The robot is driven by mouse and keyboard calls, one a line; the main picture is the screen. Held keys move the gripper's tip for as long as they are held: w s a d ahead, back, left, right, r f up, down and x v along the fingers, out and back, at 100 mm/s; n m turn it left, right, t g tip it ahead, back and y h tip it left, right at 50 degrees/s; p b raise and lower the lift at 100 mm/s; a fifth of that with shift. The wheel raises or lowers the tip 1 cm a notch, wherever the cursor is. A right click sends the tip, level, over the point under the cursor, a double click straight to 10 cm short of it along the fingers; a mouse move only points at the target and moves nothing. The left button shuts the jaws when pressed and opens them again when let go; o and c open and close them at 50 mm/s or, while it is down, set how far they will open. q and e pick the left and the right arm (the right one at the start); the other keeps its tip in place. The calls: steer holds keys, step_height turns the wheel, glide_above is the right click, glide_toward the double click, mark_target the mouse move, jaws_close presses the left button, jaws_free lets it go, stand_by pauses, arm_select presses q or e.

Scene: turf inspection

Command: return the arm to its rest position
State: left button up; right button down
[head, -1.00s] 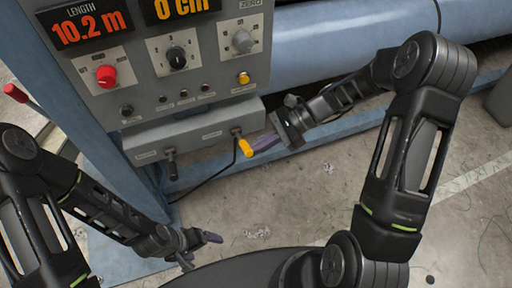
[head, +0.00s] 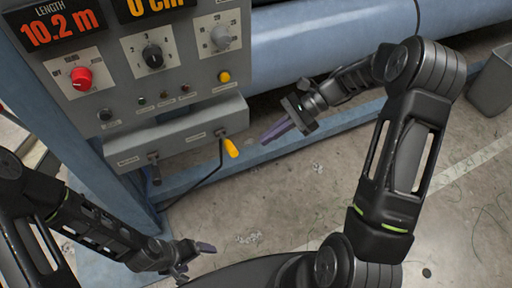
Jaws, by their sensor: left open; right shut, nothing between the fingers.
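My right gripper (head: 276,132) is shut and empty, with its purple-grey fingers pointing left. It hangs in the air to the right of the yellow-handled lever (head: 231,148) on the control panel and is apart from it in the picture. My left gripper (head: 205,249) is low in the picture, left of the middle, above the floor. Its fingers point right; it is open and holds nothing that I can see.
The grey control panel (head: 128,97) has a red knob (head: 82,78), dark and grey dials, and a second, dark lever (head: 154,168). A blue roller (head: 300,48) and blue frame run behind my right arm. A grey bin (head: 492,84) stands at far right.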

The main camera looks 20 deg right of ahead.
steer(key=shift+w+d+r, duration=0.15)
steer(key=shift+d+r, duration=0.1)
steer(key=shift+d, duration=0.3)
steer(key=w+d+f+n+t+h, duration=0.2)
steer(key=d+f+h, duration=0.15)
steer(key=f, duration=0.45)
steer(key=s+a+f+n+h, duration=0.3)
steer(key=s+f+n+h, duration=0.2)
steer(key=f, duration=0.7)
steer(key=s+a+f+n+p, duration=0.2)
steer(key=s+a+n, duration=0.6)
steer(key=s+a, duration=0.7)
steer(key=shift+s+a+g+y+p, duration=0.2)
steer(key=shift+a+g+y+p, duration=0.2)
steer(key=shift+a, duration=0.25)
steer(key=shift+r, duration=0.1)
